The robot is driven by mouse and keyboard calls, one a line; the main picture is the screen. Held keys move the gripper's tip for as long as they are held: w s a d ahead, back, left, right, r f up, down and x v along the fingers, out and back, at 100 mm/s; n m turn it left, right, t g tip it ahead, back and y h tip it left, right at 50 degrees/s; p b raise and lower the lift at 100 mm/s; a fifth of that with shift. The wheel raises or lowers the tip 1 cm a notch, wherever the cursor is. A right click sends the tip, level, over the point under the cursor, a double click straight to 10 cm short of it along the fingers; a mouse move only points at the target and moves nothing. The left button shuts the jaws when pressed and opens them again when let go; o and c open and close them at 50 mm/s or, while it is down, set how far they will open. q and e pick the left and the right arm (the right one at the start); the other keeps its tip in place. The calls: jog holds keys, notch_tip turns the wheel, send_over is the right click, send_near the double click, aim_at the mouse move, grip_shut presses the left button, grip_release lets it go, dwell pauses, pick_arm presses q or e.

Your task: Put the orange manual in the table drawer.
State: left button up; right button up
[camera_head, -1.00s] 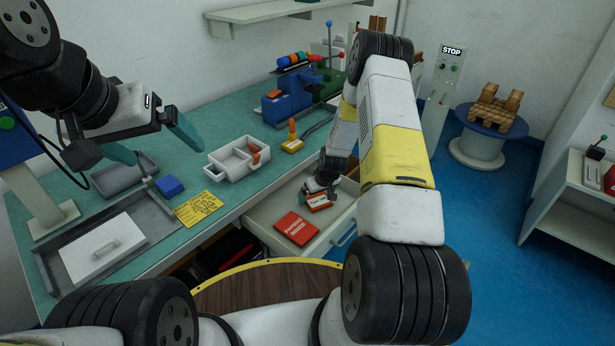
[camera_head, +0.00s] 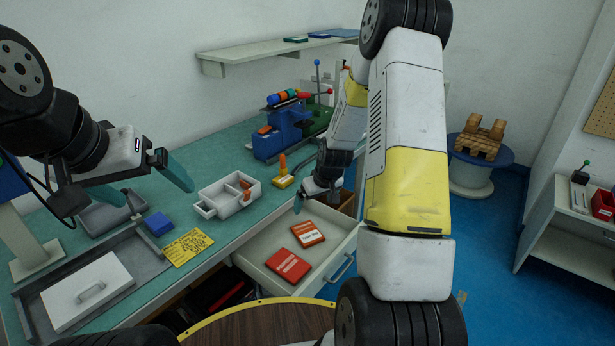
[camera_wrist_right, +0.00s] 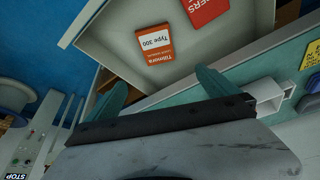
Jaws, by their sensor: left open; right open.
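The orange manual (camera_head: 308,233) lies flat in the open table drawer (camera_head: 262,257), beside a red manual (camera_head: 287,265). In the right wrist view the orange manual (camera_wrist_right: 154,47) shows its white label, with the red manual (camera_wrist_right: 203,9) partly cut off at the top. My right gripper (camera_wrist_right: 160,92) is open and empty, above the drawer and apart from the orange manual. In the head view my right gripper (camera_head: 316,196) is over the drawer's far part. My left gripper (camera_head: 152,186) is open and empty above the tabletop at left.
The green table (camera_head: 225,158) holds a white divided tray (camera_head: 228,196), a blue block (camera_head: 158,224), a yellow note (camera_head: 188,247) and a blue machine (camera_head: 282,132). A grey tray with a white lid (camera_head: 90,291) lies front left. Blue floor is open at right.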

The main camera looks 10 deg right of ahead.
jog(key=s+a+r, duration=0.1)
jog(key=s+r, duration=0.2)
jog(key=r, duration=0.4)
jog(key=s+a+r+m+t, duration=0.1)
jog(key=s+r, duration=0.3)
jog(key=r, duration=0.4)
jog(key=s+a+r, duration=0.1)
jog(key=s+r, duration=0.2)
jog(key=r, duration=0.4)
jog(key=s+a+r, duration=0.1)
jog(key=s+r, duration=0.2)
jog(key=s, duration=0.3)
jog(key=s+a+r, duration=0.1)
jog(key=s+r, duration=0.2)
jog(key=s, duration=0.3)
jog(key=s+r+m+y, duration=0.1)
jog(key=s+r, duration=0.2)
jog(key=s, duration=0.3)
jog(key=shift+a+t, duration=0.4)
jog(key=shift+c, duration=0.2)
